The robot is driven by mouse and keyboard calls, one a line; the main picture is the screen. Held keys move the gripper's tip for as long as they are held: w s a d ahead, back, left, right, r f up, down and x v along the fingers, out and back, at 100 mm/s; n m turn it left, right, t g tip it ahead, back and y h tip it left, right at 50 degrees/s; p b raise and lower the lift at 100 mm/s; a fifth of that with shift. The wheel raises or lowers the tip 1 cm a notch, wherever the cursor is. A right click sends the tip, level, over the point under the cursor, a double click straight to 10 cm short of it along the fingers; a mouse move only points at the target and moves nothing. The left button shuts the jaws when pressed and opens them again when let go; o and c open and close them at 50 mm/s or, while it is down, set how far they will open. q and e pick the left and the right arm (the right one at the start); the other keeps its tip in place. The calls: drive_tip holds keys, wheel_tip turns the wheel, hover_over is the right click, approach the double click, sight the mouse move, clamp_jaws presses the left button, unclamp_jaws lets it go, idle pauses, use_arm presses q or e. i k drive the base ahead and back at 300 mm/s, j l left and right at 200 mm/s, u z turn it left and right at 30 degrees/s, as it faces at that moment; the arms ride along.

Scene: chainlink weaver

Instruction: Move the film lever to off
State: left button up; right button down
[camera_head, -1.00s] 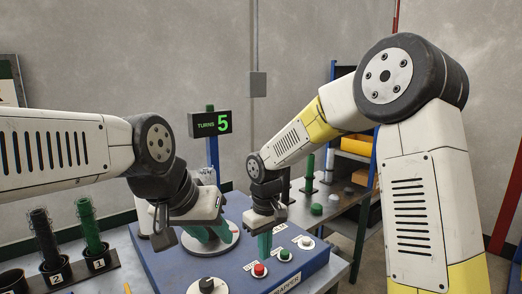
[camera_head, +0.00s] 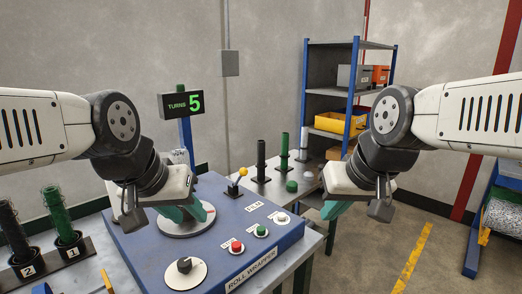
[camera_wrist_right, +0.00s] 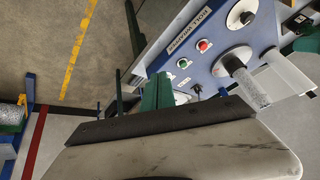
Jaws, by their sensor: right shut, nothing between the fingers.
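The film lever (camera_head: 240,175) stands on the blue roll wrapper, its yellow knob leaning up and to the right from a dark base. The FILM label (camera_head: 253,207) is in front of it. My right gripper (camera_head: 332,210) is shut and empty, in the air to the right of the machine, apart from the lever. Its green fingers (camera_wrist_right: 157,92) are together in the right wrist view. My left gripper (camera_head: 185,214) is low over the round turntable (camera_head: 170,228), left of the lever; its wrist hides the finger gap.
Red (camera_head: 236,246), green (camera_head: 261,230) and white (camera_head: 282,218) buttons and a black knob (camera_head: 184,265) sit on the panel. A display (camera_head: 182,104) reads TURNS 5. Posts and a shelf (camera_head: 340,90) stand behind.

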sight(243, 171)
drive_tip(key=i+l+u, duration=0.2)
drive_tip(key=l+u, duration=0.2)
drive_tip(key=i+l+u, duration=0.15)
drive_tip(key=l+u, duration=0.2)
